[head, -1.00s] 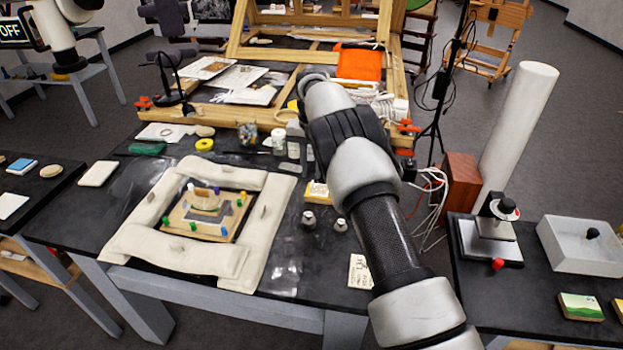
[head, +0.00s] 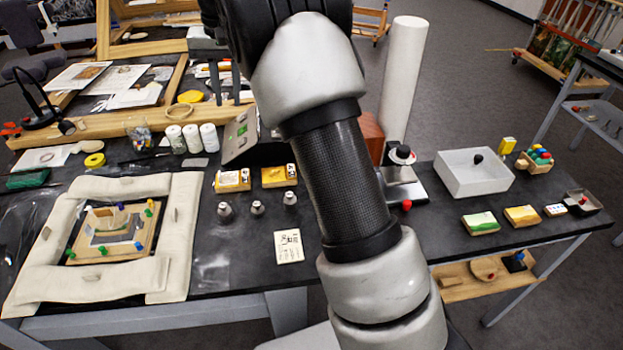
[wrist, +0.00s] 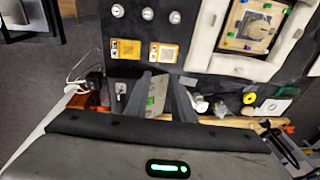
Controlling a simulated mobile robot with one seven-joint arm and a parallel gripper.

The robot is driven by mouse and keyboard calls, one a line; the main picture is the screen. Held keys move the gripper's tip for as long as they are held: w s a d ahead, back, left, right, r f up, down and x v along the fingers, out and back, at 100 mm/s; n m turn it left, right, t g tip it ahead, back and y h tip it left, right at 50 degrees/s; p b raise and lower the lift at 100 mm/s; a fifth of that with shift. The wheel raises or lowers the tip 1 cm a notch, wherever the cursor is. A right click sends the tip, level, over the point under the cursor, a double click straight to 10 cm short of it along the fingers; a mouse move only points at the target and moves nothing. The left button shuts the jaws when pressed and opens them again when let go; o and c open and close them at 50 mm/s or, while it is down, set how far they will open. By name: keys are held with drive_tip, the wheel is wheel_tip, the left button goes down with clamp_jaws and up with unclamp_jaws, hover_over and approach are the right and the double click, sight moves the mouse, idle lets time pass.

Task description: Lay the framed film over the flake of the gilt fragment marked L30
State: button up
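The gilt fragment (head: 112,228) lies flat inside a thick cream padded border (head: 176,240) at the left of the table. It has grey patches and small blue and green pegs; it also shows in the wrist view (wrist: 250,25). I cannot read L30 anywhere. A tilted grey plate with green marks (head: 241,133) stands behind two yellow-framed cards; in the wrist view this plate (wrist: 160,97) shows between my fingers. I cannot tell whether it is the framed film. My gripper (wrist: 160,80) has its fingers apart, with no visible grip on the plate. My arm hides part of the table.
The yellow-framed cards (head: 232,180) (head: 279,176) lie near several small metal weights (head: 258,208). A white card (head: 288,247) lies at the front edge. White-capped jars (head: 191,138) stand behind.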

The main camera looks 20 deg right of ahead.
drive_tip(key=s+d+r+t, duration=0.1)
drive_tip(key=s+d+r, duration=0.3)
drive_tip(key=s, duration=0.5)
drive_tip(key=s+d+r+t, duration=0.1)
drive_tip(key=s+r, duration=0.4)
drive_tip(key=s, duration=0.4)
drive_tip(key=s+d+f+n+t, duration=0.1)
drive_tip(key=s+f, duration=0.2)
drive_tip(key=s, duration=0.6)
drive_tip(key=s+d+f+n+t, duration=0.1)
drive_tip(key=s+f, duration=0.2)
drive_tip(key=s, duration=0.6)
drive_tip(key=shift+s+d+f+h, duration=0.2)
drive_tip(key=shift+s+h, duration=0.1)
